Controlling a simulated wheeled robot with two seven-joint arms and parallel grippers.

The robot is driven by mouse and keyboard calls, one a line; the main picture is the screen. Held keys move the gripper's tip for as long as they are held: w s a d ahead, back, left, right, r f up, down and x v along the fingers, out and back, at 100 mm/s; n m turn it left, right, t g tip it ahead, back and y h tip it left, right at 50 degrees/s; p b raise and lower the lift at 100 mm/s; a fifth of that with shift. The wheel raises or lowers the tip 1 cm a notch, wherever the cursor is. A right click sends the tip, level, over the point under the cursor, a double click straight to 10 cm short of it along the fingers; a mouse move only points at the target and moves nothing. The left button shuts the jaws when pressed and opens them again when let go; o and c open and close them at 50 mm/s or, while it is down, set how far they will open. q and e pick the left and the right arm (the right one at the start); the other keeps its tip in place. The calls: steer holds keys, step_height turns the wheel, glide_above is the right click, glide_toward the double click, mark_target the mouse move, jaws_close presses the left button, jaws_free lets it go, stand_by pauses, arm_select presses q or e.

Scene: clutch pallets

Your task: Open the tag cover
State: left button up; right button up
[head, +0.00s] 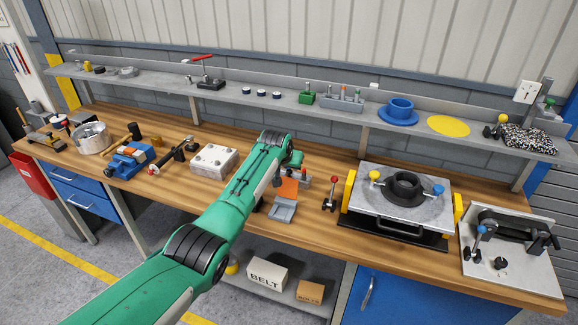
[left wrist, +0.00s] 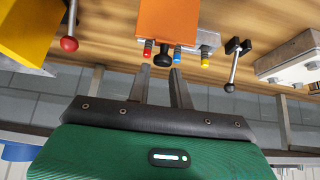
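Small red, blue and yellow-tipped pegs sit beside the knob. My left gripper (left wrist: 160,71) is open and empty, its two fingers pointing toward the knob with a gap before it. My right gripper is not in view.
A red-knobbed lever (head: 330,190) and a plate fixture with a black ring (head: 404,189) stand to the right. A light metal block (head: 213,161) and a blue vise (head: 130,160) are to the left. A grey shelf (head: 340,107) runs behind the bench.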

arm_select(q)
steer(key=o, duration=0.3)
steer(key=shift+w, duration=0.1)
steer(key=shift+w+d+f, duration=0.1)
steer(key=shift+f, duration=0.1)
steer(key=shift+r, duration=0.1)
steer(key=shift+v, duration=0.8)
steer(key=b+v, duration=0.3)
steer(key=v, duration=0.9)
